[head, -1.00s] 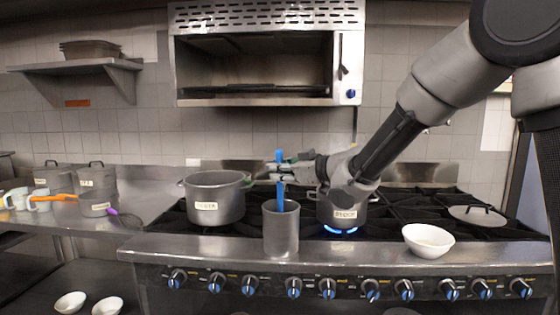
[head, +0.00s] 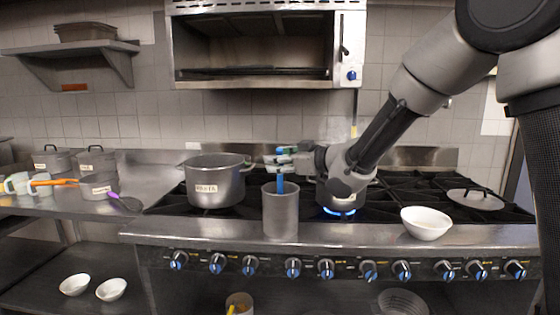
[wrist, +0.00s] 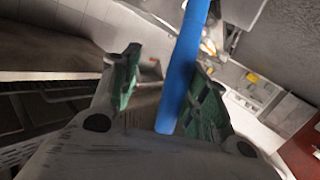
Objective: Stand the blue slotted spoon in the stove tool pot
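The blue slotted spoon (head: 281,184) stands upright in the grey cylindrical tool pot (head: 281,216) at the stove's front edge. Only its blue handle shows, and its lower part is hidden inside the pot. My gripper (head: 281,160) is just above the pot's rim, reaching in from the right around the handle. In the wrist view the blue handle (wrist: 183,70) runs between my gripper's fingers (wrist: 165,88). It lies close to the right finger, with a clear gap to the left finger. The fingers are apart.
A large labelled pot (head: 215,183) stands left behind the tool pot. Another pot (head: 341,196) sits over a lit blue flame, under my arm. A white bowl (head: 426,224) is at the front right, and a lid (head: 475,199) lies behind it.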

